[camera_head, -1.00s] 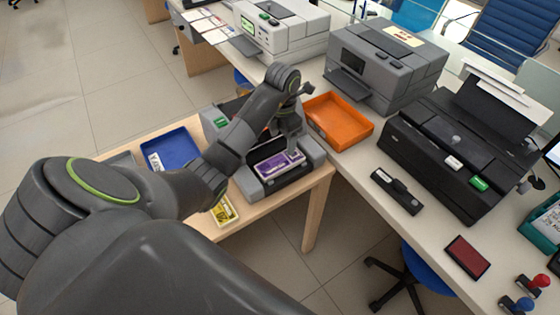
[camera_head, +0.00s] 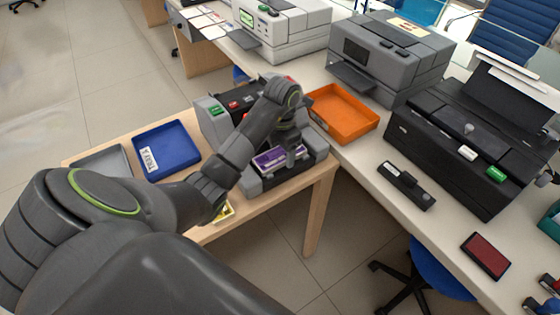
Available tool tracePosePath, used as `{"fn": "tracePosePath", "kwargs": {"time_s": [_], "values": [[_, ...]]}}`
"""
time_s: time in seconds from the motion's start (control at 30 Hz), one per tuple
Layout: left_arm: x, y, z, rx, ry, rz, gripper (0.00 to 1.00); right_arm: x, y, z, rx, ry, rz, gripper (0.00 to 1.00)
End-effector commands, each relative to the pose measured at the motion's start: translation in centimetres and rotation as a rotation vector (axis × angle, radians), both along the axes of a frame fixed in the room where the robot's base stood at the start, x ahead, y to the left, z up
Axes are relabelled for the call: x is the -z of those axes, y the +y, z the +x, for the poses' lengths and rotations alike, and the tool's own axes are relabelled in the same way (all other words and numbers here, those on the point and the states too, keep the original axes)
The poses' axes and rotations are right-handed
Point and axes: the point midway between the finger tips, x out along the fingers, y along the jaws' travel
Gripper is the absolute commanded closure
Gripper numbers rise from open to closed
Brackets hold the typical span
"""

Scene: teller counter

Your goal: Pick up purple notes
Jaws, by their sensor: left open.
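The purple notes (camera_head: 270,161) lie as a small stack in the front tray of the grey and black note machine (camera_head: 252,187) on the wooden table. My left gripper (camera_head: 292,155) comes in from the left and points down at the right part of the notes. It is open, and its fingertips are at or just above the notes; I cannot tell whether they touch. My left forearm hides part of the machine. My right gripper is out of view.
A blue tray (camera_head: 166,148) and a grey tray (camera_head: 103,160) stand on the wooden table. Yellow notes (camera_head: 224,213) are partly hidden by my arm. An orange tray (camera_head: 343,115), a black handheld device (camera_head: 406,185) and large machines crowd the counter at right.

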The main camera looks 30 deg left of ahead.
Motion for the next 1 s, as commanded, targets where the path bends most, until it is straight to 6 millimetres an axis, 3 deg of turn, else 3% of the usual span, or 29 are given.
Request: {"fn": "tracePosePath", "kwargs": {"time_s": [0.2,0.53,0.8,1.0], "values": [[0.0,0.0,0.0,0.0,0.0,0.0,0.35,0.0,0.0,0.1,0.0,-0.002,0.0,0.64],[0.0,0.0,0.0,0.0,-0.001,0.001,0.74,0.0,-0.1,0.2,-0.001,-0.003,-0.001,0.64],[-0.3,0.0,0.0,0.0,-0.001,0.001,0.74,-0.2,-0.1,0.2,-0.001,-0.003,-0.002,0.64],[-1.7,0.0,0.1,0.0,-0.002,0.0,0.74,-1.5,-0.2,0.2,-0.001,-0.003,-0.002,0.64]]}}
